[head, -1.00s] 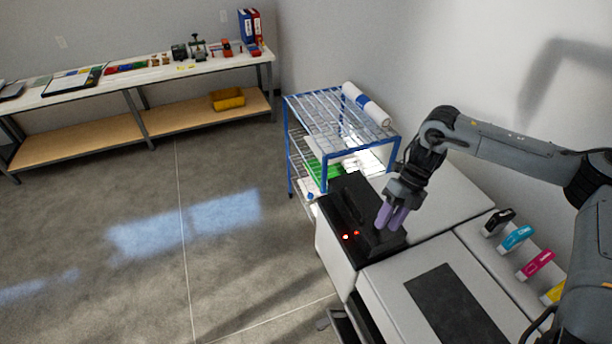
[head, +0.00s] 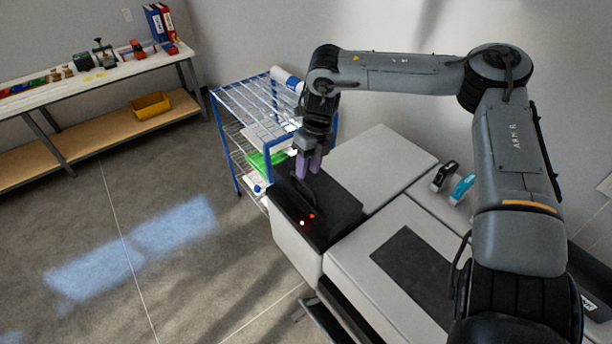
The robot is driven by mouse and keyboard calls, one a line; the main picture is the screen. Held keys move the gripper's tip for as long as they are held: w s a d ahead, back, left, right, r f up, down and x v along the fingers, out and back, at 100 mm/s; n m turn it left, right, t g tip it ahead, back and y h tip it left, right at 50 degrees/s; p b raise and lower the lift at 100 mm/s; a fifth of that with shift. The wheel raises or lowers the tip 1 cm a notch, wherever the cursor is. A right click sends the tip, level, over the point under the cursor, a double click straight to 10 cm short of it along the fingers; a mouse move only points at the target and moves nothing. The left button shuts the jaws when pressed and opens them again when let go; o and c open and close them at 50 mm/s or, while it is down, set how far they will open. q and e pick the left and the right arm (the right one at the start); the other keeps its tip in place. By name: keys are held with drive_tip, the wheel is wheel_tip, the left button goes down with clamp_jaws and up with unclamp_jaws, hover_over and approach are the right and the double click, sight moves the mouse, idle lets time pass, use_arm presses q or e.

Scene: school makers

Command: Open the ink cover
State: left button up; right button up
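A large white printer (head: 383,166) stands at the right, with a black section (head: 338,213) at its left end. The black section has a dark raised bar along it and two small red lights. Which part is the ink cover is not marked. My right gripper (head: 308,170) points down over the far part of the black section, with its purple fingertips close together beside the bar. I cannot tell whether they touch it or hold anything. My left gripper is not in view.
Black (head: 445,176) and cyan (head: 462,188) ink cartridges stand on the printer's right side, partly behind my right arm. A blue wire rack (head: 225,130) stands just beyond the printer. A workbench (head: 75,86) lines the back wall. The floor at left is clear.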

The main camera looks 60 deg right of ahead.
sight(305, 183)
drive_tip(key=shift+w+a+f, duration=0.1)
drive_tip(key=shift+a+f, duration=0.05)
drive_tip(key=shift+f, duration=0.8)
drive_tip(key=shift+w+a+f, duration=0.1)
drive_tip(key=shift+a+f, duration=0.05)
drive_tip(key=shift+f, duration=0.75)
clamp_jaws()
